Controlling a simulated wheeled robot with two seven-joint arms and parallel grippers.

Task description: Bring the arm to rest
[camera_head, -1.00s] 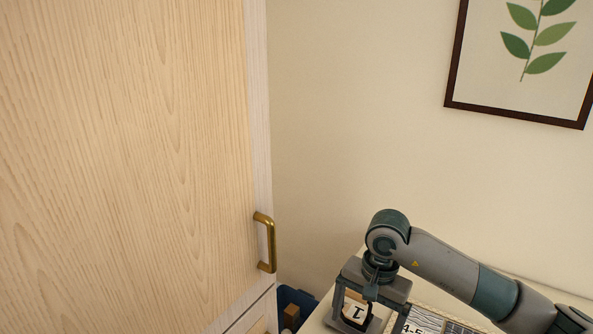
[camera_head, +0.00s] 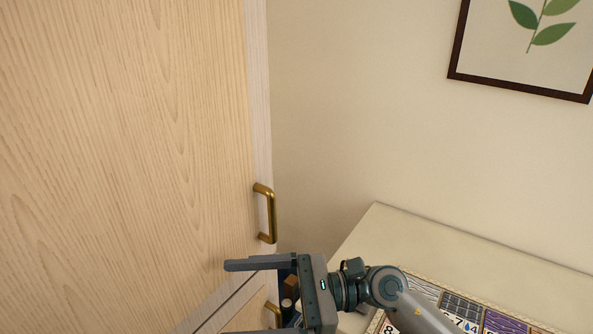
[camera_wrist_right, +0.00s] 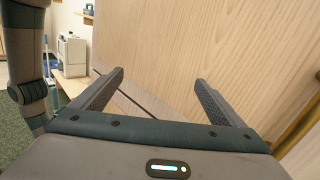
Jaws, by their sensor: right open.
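My right gripper (camera_head: 232,298) is open and empty in the head view. Its fingers point left, in front of the lower part of a pale wooden cabinet (camera_head: 120,130). The lower finger is partly cut off by the bottom edge. The brass handle (camera_head: 270,213) on the cabinet door is just above the gripper and apart from it. In the right wrist view the gripper (camera_wrist_right: 159,80) has its fingers spread, with the wooden cabinet face (camera_wrist_right: 200,40) beyond them. My left gripper is not in view.
A cream tabletop (camera_head: 420,235) at the lower right carries a printed board (camera_head: 500,318) with numbers, partly under my right arm. A dark blue container (camera_head: 285,272) with items stands between cabinet and table, mostly hidden by the gripper. A framed leaf picture (camera_head: 530,85) hangs above.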

